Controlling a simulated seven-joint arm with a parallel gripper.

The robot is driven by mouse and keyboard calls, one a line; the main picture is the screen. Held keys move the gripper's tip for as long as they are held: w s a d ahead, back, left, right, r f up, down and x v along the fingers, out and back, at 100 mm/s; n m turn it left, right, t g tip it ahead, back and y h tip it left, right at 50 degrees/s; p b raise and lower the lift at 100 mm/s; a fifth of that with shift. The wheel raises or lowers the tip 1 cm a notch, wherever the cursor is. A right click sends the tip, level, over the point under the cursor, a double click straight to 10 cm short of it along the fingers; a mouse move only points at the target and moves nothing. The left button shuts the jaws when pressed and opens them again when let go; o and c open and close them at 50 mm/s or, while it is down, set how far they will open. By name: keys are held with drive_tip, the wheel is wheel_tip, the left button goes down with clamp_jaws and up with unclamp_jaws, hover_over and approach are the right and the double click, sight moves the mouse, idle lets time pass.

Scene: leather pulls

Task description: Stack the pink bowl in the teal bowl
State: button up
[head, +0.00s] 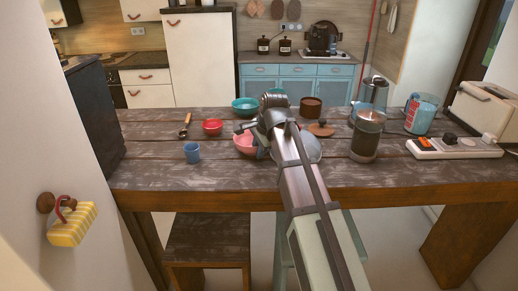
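The pink bowl (243,145) sits on the wooden table, just left of my arm and partly hidden by my gripper. The teal bowl (245,107) stands upright farther back on the table, behind the pink bowl, and looks empty. My gripper (250,139) is low at the pink bowl, with dark finger parts near its rim. The view is too small to tell whether the fingers are apart or closed, or whether they touch the bowl.
Left lie a red bowl (211,127), a blue cup (192,153) and a wooden scoop (184,127). Right stand a brown pot (311,108), a lid (321,130), a grey round dish (310,149), a jar (366,138) and a power strip (454,148). The table's front left is clear.

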drive_tip(key=shift+o, duration=0.4)
drive_tip(key=shift+r, duration=0.1)
drive_tip(key=shift+r, duration=0.15)
drive_tip(key=v, duration=1.1)
drive_tip(key=shift+r, duration=0.2)
drive_tip(key=o, duration=0.3)
drive_tip(key=shift+s+d+r, duration=0.1)
drive_tip(key=shift+s+r, duration=0.05)
drive_tip(key=shift+r, duration=0.05)
